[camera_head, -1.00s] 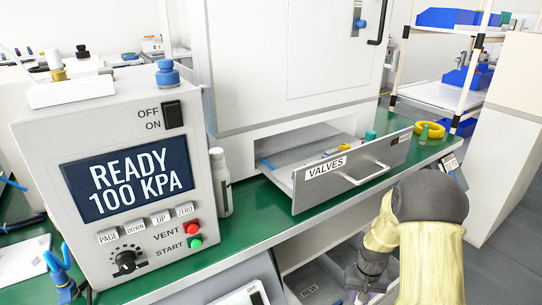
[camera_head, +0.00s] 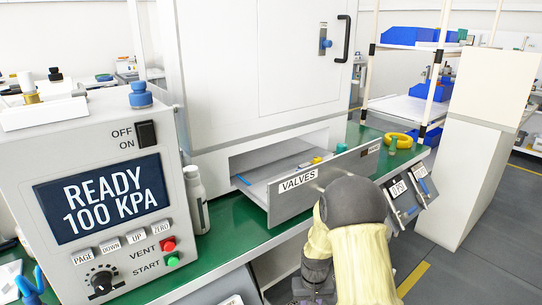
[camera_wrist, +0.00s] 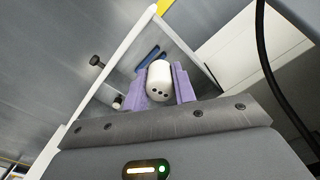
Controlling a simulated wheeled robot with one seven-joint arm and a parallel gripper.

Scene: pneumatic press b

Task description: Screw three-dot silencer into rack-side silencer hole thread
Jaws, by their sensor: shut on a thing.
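In the wrist view, the three-dot silencer (camera_wrist: 159,74) is a white rounded cylinder with dark dots on its near end. My gripper (camera_wrist: 160,84) is shut on it, with a purple finger on each side. In the head view, my gripper (camera_head: 314,290) is low, in front of the bench, and its fingertips and the silencer cannot be made out. I cannot pick out the rack-side silencer hole in either view.
The open VALVES drawer (camera_head: 297,182) juts out over the green bench (camera_head: 225,238). Tilted panels (camera_head: 402,190), one marked PSI, hang at the bench's right front. The control box (camera_head: 105,190) reads READY 100 KPA. A wheeled rack (camera_head: 405,108) stands behind.

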